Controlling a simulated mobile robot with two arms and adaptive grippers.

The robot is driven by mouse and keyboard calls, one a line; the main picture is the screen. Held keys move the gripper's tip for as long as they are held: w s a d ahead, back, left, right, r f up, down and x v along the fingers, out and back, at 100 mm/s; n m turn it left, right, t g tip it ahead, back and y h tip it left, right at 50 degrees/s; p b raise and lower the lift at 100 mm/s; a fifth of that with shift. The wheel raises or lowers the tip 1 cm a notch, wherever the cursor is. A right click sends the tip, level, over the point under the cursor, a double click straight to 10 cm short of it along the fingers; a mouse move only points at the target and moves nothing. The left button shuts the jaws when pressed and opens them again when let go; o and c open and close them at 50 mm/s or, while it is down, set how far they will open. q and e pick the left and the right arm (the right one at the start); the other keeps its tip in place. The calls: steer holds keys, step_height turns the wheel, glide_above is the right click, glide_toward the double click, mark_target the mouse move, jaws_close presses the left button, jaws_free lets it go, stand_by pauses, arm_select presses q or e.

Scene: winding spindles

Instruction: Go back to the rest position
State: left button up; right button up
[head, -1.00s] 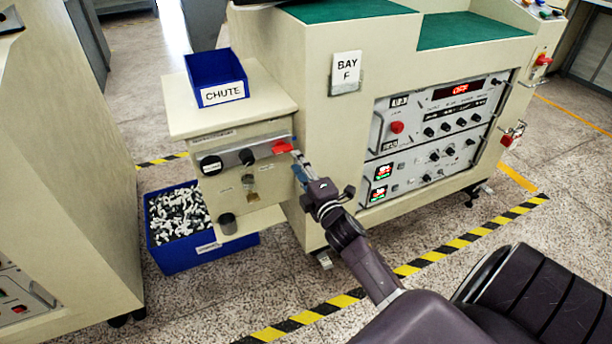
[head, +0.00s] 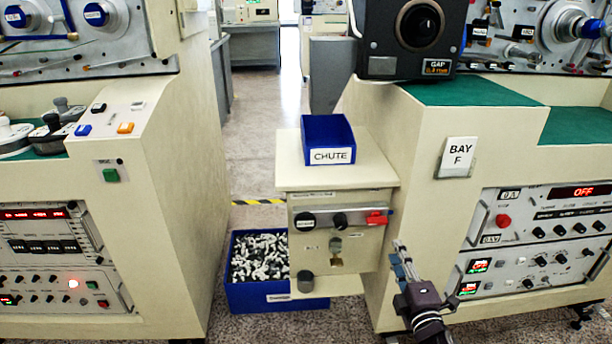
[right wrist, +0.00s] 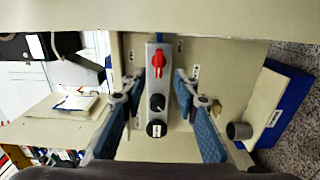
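My right gripper (head: 399,256) is in front of the machine, just below and right of the red switch (head: 377,217) on the small control box (head: 335,240). In the right wrist view its two blue-padded fingers (right wrist: 155,95) are spread wide with nothing between them. There the red switch (right wrist: 158,62) and the black knobs show beyond the fingers on a grey strip, apart from them. My left gripper is not in view.
A blue CHUTE bin (head: 329,143) stands on top of the control box. A blue crate (head: 262,298) of black and white parts sits on the floor. Cabinets stand on both sides: one at left (head: 180,190), the BAY F machine (head: 425,160) at right. A floor aisle (head: 268,150) lies between.

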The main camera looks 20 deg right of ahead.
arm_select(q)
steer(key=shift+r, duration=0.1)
